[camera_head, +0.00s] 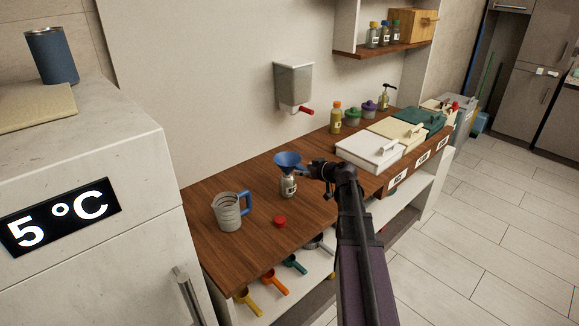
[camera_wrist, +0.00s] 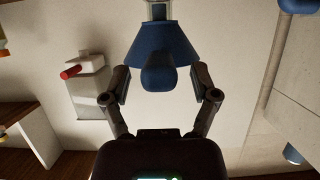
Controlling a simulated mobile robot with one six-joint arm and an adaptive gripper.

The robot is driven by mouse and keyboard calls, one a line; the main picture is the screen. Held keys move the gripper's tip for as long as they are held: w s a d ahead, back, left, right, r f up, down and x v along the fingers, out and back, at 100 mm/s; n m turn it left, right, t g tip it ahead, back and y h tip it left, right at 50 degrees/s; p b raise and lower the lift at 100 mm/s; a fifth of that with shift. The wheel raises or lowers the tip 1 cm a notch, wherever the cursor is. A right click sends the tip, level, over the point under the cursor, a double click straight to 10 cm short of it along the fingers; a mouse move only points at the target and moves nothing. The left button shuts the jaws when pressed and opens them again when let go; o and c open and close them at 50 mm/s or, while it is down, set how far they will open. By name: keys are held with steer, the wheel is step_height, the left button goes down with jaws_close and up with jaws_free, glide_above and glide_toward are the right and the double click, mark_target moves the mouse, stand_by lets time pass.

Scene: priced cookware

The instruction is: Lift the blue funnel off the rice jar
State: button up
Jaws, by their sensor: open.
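The blue funnel (camera_head: 287,160) sits upright on the mouth of the small rice jar (camera_head: 289,187) on the wooden counter. The jar is silvery with a pale label. My gripper (camera_head: 311,170) is just right of the funnel, at about its height. In the wrist view the funnel (camera_wrist: 160,43) is at top centre, with a rounded blue part (camera_wrist: 158,74) pointing toward me. My gripper (camera_wrist: 165,87) is open, with one finger on each side of that rounded part and gaps between. Part of the jar (camera_wrist: 157,10) shows at the top edge.
A grey measuring jug (camera_head: 229,212) with a blue handle stands left of the jar. A red cap (camera_head: 280,222) lies in front. A white lidded box (camera_head: 370,151) stands to the right. A wall dispenser (camera_head: 294,84) with a red lever hangs behind, above the counter.

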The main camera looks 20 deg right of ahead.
steer(key=shift+x, duration=0.95)
jaws_close()
